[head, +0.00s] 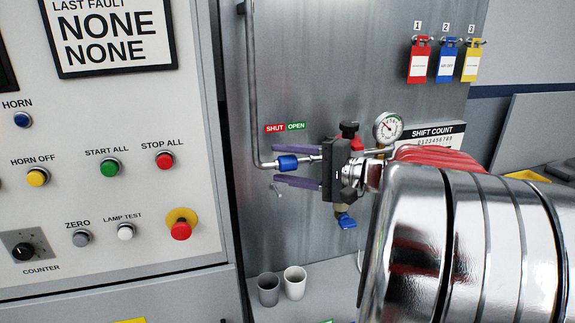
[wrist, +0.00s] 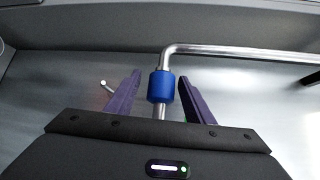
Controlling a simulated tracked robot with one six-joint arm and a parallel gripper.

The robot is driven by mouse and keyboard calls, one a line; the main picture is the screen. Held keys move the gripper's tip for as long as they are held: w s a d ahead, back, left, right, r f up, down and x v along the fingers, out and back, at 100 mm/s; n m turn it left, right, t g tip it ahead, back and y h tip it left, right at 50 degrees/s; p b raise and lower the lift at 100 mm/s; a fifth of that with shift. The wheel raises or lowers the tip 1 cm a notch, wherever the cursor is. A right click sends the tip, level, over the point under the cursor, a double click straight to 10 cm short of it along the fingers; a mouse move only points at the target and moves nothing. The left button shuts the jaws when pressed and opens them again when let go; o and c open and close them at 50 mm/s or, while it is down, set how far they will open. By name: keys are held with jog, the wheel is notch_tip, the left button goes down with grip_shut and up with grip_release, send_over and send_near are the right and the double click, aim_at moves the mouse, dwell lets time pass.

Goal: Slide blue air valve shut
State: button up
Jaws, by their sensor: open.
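The blue air valve (head: 288,163) is a blue sleeve on a thin metal pipe in the head view, below a red SHUT label (head: 275,128) and a green OPEN label (head: 296,126). The sleeve sits under the boundary between the labels. My gripper (head: 275,167) is open, with its purple fingers on either side of the sleeve. In the wrist view the sleeve (wrist: 161,87) stands between the tips of my gripper (wrist: 159,80), with a visible gap on both sides. The fingers do not appear to touch it.
A pressure gauge (head: 388,127), a blue-handled valve (head: 346,221) and red hoses (head: 437,158) are close to my arm. A button panel (head: 105,190) stands at left. Two cups (head: 294,283) sit below. Coloured tags (head: 446,62) hang at upper right.

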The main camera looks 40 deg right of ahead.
jog(key=shift+s+d, duration=0.1)
jog(key=v, duration=1.3)
jog(key=shift+s, duration=0.3)
jog(key=w+a+f+n+g+h, duration=0.25)
jog(key=a+f+n+g, duration=0.25)
jog(key=a+f+g, duration=0.75)
jog(key=s+a+f+n+t+h, duration=0.1)
jog(key=s+a+n, duration=0.3)
jog(key=a, duration=0.4)
jog(key=s+a+f+n+t+h, duration=0.2)
jog(key=s+a+f+n+h, duration=0.1)
jog(key=a, duration=0.5)
jog(key=shift+s+n+h, duration=0.55)
jog(key=shift+s+n, duration=0.2)
jog(key=shift+n, duration=0.25)
